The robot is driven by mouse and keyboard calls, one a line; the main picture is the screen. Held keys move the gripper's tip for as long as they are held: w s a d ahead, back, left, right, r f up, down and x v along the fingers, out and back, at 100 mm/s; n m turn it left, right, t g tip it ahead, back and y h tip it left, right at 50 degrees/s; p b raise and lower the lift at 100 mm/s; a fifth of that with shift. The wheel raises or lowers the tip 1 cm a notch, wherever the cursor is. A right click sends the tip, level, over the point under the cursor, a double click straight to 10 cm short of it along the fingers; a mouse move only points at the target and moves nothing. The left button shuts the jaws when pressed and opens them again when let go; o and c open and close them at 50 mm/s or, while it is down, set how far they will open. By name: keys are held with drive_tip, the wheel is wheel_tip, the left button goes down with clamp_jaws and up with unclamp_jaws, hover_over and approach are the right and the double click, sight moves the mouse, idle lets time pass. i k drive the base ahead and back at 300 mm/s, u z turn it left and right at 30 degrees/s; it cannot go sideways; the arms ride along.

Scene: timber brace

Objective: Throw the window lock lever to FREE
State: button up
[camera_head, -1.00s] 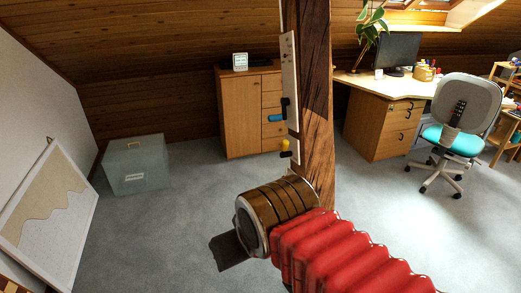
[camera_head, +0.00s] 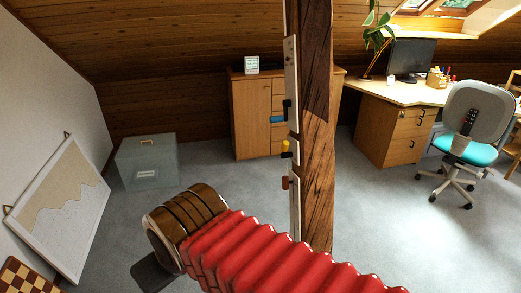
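A dark timber post (camera_head: 318,150) stands upright in the middle. A narrow pale plate (camera_head: 291,75) runs down its left side and carries small levers. A blue-ended lever (camera_head: 278,119) points left, with a black part beside it. Below it are a yellow knob (camera_head: 285,146) with a black piece under it and a reddish-brown handle (camera_head: 286,183). I cannot read any lettering, so I cannot tell which is the window lock lever. My gripper (camera_head: 154,272) shows only as a dark flat part at lower left, beyond my arm's wooden ringed end. It is apart from the post; its fingers are not clear.
A wooden cabinet (camera_head: 252,118) stands behind the post. A grey-green box (camera_head: 147,160) and a framed board (camera_head: 60,210) are at left, a chessboard (camera_head: 27,277) at lower left. A desk (camera_head: 384,126) and office chair (camera_head: 470,125) are at right.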

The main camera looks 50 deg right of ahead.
sight(285, 144)
drive_tip(key=u, duration=1.65)
drive_tip(key=k, duration=0.9)
drive_tip(key=z, duration=0.85)
drive_tip(key=i, duration=0.75)
